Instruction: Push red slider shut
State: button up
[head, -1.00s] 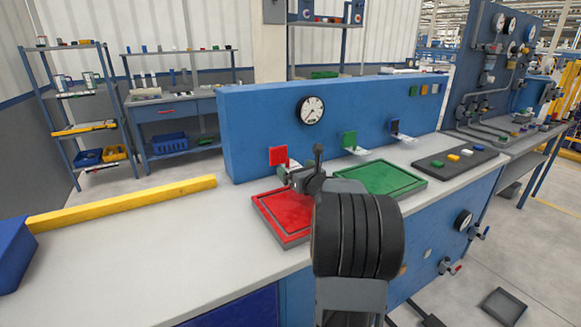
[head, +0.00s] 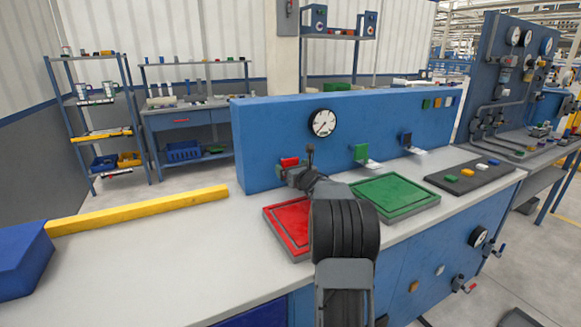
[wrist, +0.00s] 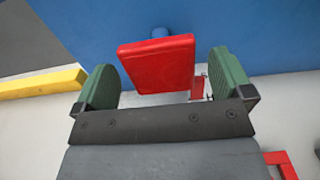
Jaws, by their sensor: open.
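The red slider (head: 290,162) is a red plate standing low in front of the blue panel (head: 270,135). In the head view my gripper (head: 296,176) is just in front of it and hides its lower part. In the wrist view the red slider (wrist: 157,64) shows in the picture between my two green fingertips (wrist: 164,78), with a visible gap on each side. My gripper is open and holds nothing. A small red and white piece shows beside the right finger. Whether my gripper touches the slider cannot be told.
A red tray (head: 287,228) lies below my arm, with a green tray (head: 398,197) to its right. A yellow bar (head: 140,210) and blue block (head: 22,258) lie left on the bench.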

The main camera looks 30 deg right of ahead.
jog(key=shift+w+d, duration=0.1)
jog(key=shift+w, duration=0.5)
